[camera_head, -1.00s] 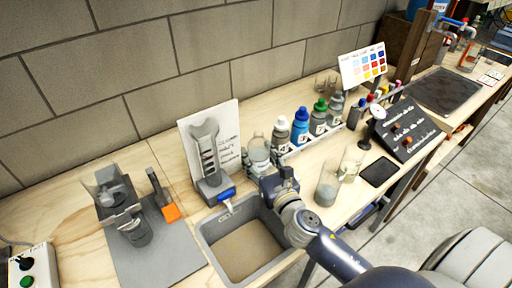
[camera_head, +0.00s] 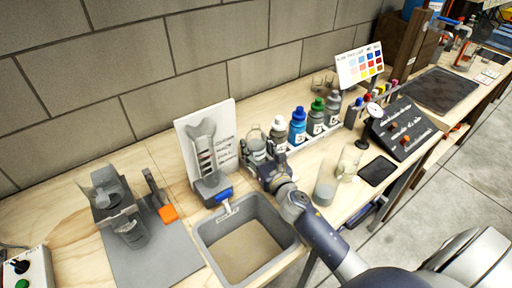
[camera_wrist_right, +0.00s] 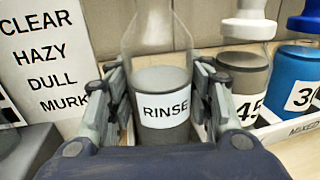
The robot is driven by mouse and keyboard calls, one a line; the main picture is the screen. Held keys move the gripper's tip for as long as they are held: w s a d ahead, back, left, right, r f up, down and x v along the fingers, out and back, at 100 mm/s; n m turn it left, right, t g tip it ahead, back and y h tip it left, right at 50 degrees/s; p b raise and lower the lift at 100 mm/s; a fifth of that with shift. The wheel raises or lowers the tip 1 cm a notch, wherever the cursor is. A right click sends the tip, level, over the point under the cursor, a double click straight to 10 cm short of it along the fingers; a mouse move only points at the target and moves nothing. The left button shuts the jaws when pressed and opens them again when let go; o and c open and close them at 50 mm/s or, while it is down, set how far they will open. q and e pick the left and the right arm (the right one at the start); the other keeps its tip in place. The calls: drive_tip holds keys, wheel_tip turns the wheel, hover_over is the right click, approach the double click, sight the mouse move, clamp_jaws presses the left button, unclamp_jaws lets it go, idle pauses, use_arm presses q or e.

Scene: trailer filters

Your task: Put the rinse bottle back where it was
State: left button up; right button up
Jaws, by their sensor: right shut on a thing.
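The rinse bottle, clear above a grey lower part, has a white RINSE label in the right wrist view (camera_wrist_right: 165,108). In the head view the bottle (camera_head: 256,148) is upright at the left end of the bottle row, partly hidden by my gripper. My right gripper (camera_head: 262,164) is shut around its lower body, with one finger on each side in the right wrist view (camera_wrist_right: 163,100). The bottle's base is hidden, so I cannot tell whether it touches the surface. My left gripper is not in view.
A rack (camera_head: 300,146) holds several capped bottles just right of the rinse bottle, including a white-capped one (camera_head: 278,132) and a blue one (camera_head: 298,126). A white card board (camera_head: 222,125) stands close on the left. A grey basin (camera_head: 205,240) lies in front. Glass beakers (camera_head: 325,190) stand at right.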

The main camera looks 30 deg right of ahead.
drive_tip(key=o, duration=1.1)
drive_tip(key=shift+f, duration=0.1)
drive_tip(key=shift+c, duration=0.2)
drive_tip(key=s, duration=0.3)
drive_tip(key=s+b, duration=0.1)
drive_tip(key=s, duration=0.6)
drive_tip(key=shift+s+a+b, duration=0.3)
drive_tip(key=shift+b, duration=0.05)
drive_tip(key=shift+s, duration=0.75)
